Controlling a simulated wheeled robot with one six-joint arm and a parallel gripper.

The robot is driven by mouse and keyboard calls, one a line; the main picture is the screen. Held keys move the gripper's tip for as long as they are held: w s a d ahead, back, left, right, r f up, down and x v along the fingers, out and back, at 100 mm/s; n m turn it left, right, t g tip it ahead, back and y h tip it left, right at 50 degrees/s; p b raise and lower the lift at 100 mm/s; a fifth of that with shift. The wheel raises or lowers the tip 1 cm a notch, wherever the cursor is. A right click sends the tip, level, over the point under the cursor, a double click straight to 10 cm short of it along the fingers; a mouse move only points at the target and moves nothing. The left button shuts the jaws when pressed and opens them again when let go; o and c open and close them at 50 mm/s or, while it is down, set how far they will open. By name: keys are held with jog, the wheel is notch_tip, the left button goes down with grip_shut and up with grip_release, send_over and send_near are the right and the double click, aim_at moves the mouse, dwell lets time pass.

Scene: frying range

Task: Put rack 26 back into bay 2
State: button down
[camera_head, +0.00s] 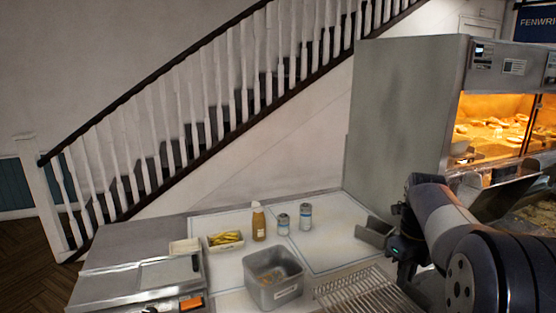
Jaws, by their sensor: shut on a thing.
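A wire rack (352,293) with parallel metal bars shows at the bottom centre-right, cut off by the lower edge. My gripper (401,272) points down at the rack's right side and appears shut on it; the fingertips and the grip point are mostly hidden. I cannot read a number on the rack. I cannot tell whether it touches the counter or hangs just above it. No bay marked 2 can be made out in this view.
A grey pan (272,279), a yellow bottle (258,222), two small jars (305,216) and a tray of yellow food (225,239) stand on the counter (325,245). A grey open holder (375,232) sits beside my gripper. A tall lit cabinet (405,110) blocks the right.

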jog(key=shift+w+a+f+n, duration=0.25)
jog(key=shift+w+f+n, duration=0.5)
jog(key=shift+f, duration=0.35)
jog(key=shift+a+f+n, duration=0.15)
jog(key=shift+f+n, duration=0.15)
jog(key=shift+n, duration=0.05)
jog(key=a+f+n+b, duration=0.1)
jog(key=a+f+n, duration=0.3)
jog(key=f+n, duration=0.5)
jog(key=s+a+f+n+b, duration=0.1)
jog(key=a+f+n, duration=0.3)
jog(key=f+n, duration=0.5)
jog(key=a+f+n+b, duration=0.2)
jog(key=a+f+n, duration=0.2)
jog(key=f+n, duration=0.5)
jog(key=shift+s+f+n, duration=0.25)
jog(key=shift+n, duration=0.75)
jog(key=shift+r, duration=0.1)
